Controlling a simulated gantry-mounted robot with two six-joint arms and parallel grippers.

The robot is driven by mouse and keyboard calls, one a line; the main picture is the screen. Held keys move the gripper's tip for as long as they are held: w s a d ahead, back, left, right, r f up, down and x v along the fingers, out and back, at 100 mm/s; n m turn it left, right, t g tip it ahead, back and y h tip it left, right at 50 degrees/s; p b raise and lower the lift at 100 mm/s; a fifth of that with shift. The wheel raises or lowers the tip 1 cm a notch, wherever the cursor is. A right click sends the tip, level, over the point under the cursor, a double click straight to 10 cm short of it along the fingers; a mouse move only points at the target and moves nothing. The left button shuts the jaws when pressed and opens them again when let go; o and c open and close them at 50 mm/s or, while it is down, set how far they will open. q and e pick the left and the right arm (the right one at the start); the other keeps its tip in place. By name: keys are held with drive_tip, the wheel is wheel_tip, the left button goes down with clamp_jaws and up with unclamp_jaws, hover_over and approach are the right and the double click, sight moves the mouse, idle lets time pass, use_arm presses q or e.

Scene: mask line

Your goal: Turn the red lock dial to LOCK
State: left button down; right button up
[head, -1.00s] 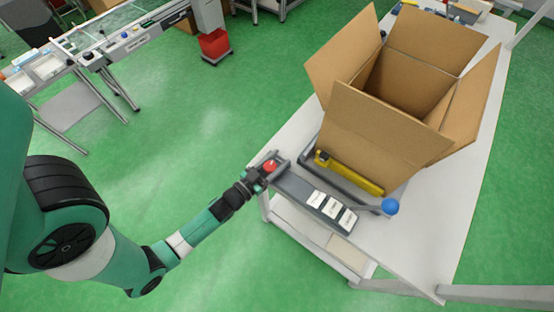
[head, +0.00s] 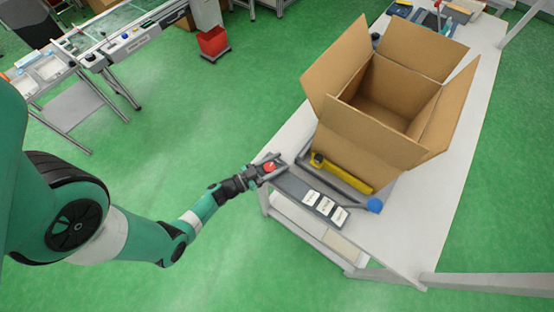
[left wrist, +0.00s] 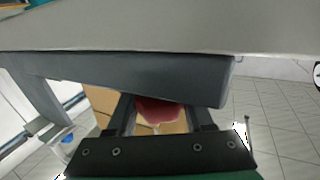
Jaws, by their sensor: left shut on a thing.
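The red lock dial (head: 270,167) sits at the left end of a dark grey control panel (head: 291,186) on the front left corner of the white table. My left gripper (head: 268,170) is at the dial, with its fingers on either side and shut on it. The dial's markings cannot be read. My right gripper is not in view.
An open cardboard box (head: 385,105) stands on the white table (head: 425,195) behind the panel. A yellow bar (head: 342,174) and a lever with a blue knob (head: 375,205) lie between them.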

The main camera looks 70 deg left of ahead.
use_arm(q)
drive_tip(key=shift+c, duration=1.4)
unclamp_jaws()
drive_tip(key=shift+s, duration=0.1)
drive_tip(key=s+d+p, duration=0.2)
drive_tip(key=s, duration=0.9)
drive_tip(key=shift+s, duration=0.15)
